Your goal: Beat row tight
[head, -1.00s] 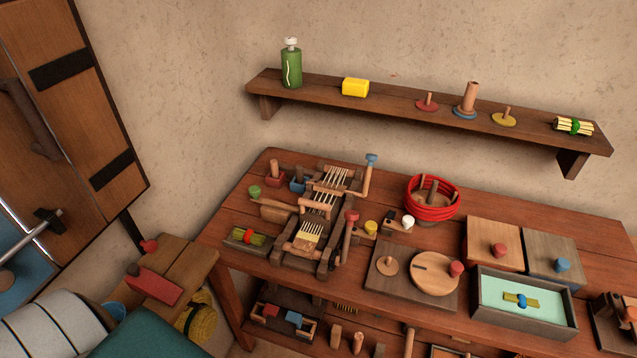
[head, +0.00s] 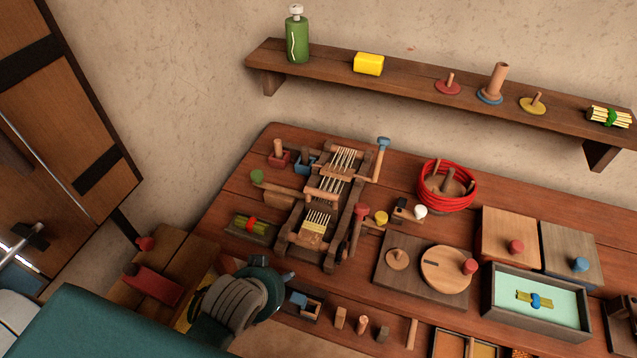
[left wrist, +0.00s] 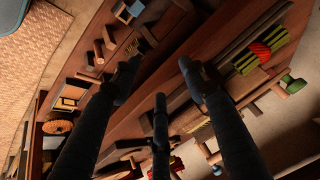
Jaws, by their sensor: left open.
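A small wooden table loom (head: 291,228) stands on the workbench, with pale warp threads (head: 345,158) along its frame and a short yellowish woven strip (head: 316,220) at its near end. A slatted crosspiece (head: 325,188) spans the middle. A lever with a red knob (head: 361,209) and one with a blue knob (head: 383,143) stand on its right side. My left gripper (left wrist: 158,82) is open and empty in the left wrist view, with the bench edge beyond its fingers. In the head view my left arm is at the bench's near left corner, apart from the loom; its fingertips are unclear.
A green bundle with a red band (head: 250,225) lies left of the loom; it also shows in the left wrist view (left wrist: 262,56). A shelf (head: 420,88) hangs above.

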